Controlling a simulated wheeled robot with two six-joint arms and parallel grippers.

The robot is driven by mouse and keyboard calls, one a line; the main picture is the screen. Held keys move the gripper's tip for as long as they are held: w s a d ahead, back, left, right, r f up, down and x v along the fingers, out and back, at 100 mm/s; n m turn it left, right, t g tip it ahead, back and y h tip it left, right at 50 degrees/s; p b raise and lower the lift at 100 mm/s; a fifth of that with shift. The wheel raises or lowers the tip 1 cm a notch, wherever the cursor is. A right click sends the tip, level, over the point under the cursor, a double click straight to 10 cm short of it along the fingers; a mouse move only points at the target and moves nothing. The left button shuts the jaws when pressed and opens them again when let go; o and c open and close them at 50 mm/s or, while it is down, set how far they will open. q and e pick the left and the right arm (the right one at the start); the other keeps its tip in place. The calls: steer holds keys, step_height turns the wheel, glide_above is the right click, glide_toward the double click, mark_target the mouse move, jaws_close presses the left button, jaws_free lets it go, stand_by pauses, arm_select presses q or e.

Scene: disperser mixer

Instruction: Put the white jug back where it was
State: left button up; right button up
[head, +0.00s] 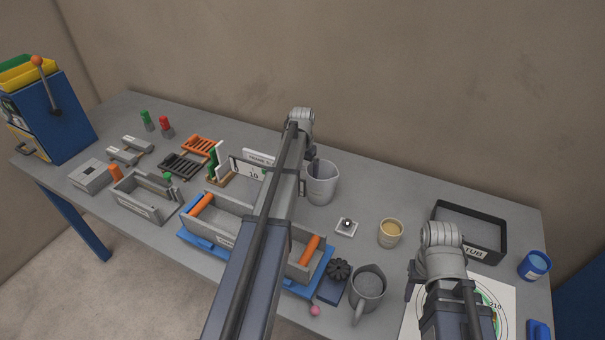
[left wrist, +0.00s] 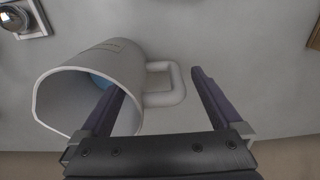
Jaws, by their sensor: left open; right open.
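The white jug (head: 322,184) stands upright on the grey table, right of the middle blue stand. It fills the left of the left wrist view (left wrist: 90,75), its mouth toward the lower left and its handle (left wrist: 178,85) to the right. My left gripper (head: 308,174) is open beside the jug; in the left wrist view (left wrist: 157,82) the handle shows between its fingers, and the left finger overlaps the jug's wall. I cannot tell whether they touch. My right gripper (head: 413,280) is open over the front right of the table, its fingers partly hidden by my arm.
A grey jug (head: 367,286) stands at the front edge. A small square piece with a knob (head: 347,226) and a tan cup (head: 390,233) stand near the white jug. A black tray (head: 503,245) lies at right. My left arm hides part of the blue stand (head: 195,238).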

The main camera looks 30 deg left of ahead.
arm_select(q)
step_height(320, 180, up, 11)
steer(key=p, duration=1)
steer(key=shift+s+f, duration=0.1)
steer(key=shift+s, duration=0.05)
steer(key=shift+d+f, duration=0.1)
steer(key=s+d+m, duration=0.1)
steer(key=s+d, duration=0.7)
steer(key=d, duration=0.3)
steer(key=s+d+m, duration=0.2)
steer(key=s+d, duration=0.5)
steer(key=d, duration=0.4)
steer(key=s+d+m+y, duration=0.1)
steer(key=s+d, duration=0.7)
steer(key=d, duration=0.3)
steer(key=shift+s+m, duration=0.3)
